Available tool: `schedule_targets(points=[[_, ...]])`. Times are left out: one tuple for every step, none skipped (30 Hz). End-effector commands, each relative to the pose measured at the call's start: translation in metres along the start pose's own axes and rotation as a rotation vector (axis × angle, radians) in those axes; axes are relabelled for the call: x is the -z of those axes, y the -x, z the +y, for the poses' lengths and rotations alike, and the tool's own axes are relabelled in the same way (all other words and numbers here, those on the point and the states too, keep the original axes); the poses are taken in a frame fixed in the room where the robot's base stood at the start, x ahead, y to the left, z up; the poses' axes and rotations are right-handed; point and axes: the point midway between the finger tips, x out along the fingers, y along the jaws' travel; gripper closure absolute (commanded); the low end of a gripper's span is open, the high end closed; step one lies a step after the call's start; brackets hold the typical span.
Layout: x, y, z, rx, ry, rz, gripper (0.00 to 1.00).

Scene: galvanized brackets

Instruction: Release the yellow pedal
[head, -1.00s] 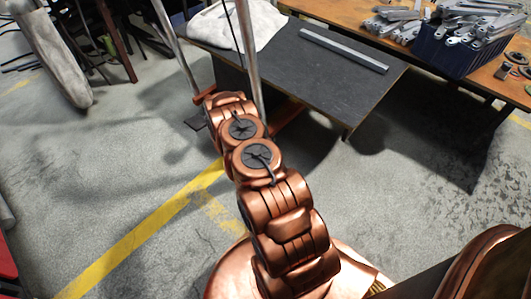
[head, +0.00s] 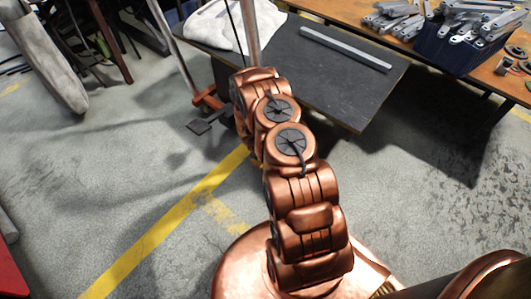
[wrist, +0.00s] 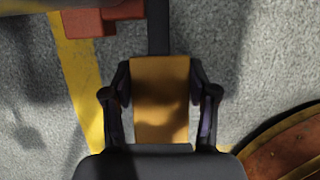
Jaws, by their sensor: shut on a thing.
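The yellow pedal (wrist: 160,98) fills the middle of the wrist view, at the end of a dark bar (wrist: 158,30). My gripper (wrist: 161,85) has one dark finger on each side of it and is shut on it. Shadow bands cross the pedal's lower part. In the head view my arm reaches toward the foot of the machine under the dark table, and it hides both pedal and gripper there.
An orange-red machine part (head: 207,98) and a dark flat pad (head: 199,127) show left of my arm. Behind stands a dark table (head: 330,85) with a metal bar (head: 345,48) and a white cloth (head: 222,24). A blue bin (head: 455,52) holds brackets.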

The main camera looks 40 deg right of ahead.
Motion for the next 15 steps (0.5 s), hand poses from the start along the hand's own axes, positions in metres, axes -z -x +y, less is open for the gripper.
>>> schedule_targets(points=[[0.0064,0.0005,-0.0013,-0.001,0.006,0.015,1.00],[0.0058,0.0003,-0.0024,0.000,0.004,0.016,1.00],[0.0051,-0.0001,-0.0036,0.001,0.002,0.017,1.00],[0.0044,-0.0005,-0.0044,0.001,0.000,0.017,1.00],[0.0038,-0.0008,-0.0053,0.002,-0.001,0.017,1.00],[0.0029,-0.0012,-0.0064,0.004,-0.004,0.017,1.00],[0.0022,-0.0015,-0.0072,0.004,-0.006,0.017,1.00],[0.0017,-0.0018,-0.0080,0.006,-0.007,0.017,1.00],[0.0007,-0.0023,-0.0092,0.007,-0.009,0.017,1.00],[0.0002,-0.0025,-0.0096,0.007,-0.010,0.017,0.42],[-0.0002,-0.0026,-0.0101,0.008,-0.011,0.016,0.38],[-0.0010,-0.0028,-0.0107,0.009,-0.013,0.015,0.34],[-0.0018,-0.0029,-0.0110,0.009,-0.014,0.014,0.31],[-0.0024,-0.0030,-0.0112,0.009,-0.015,0.014,0.28],[-0.0030,-0.0031,-0.0113,0.010,-0.015,0.013,0.24]])
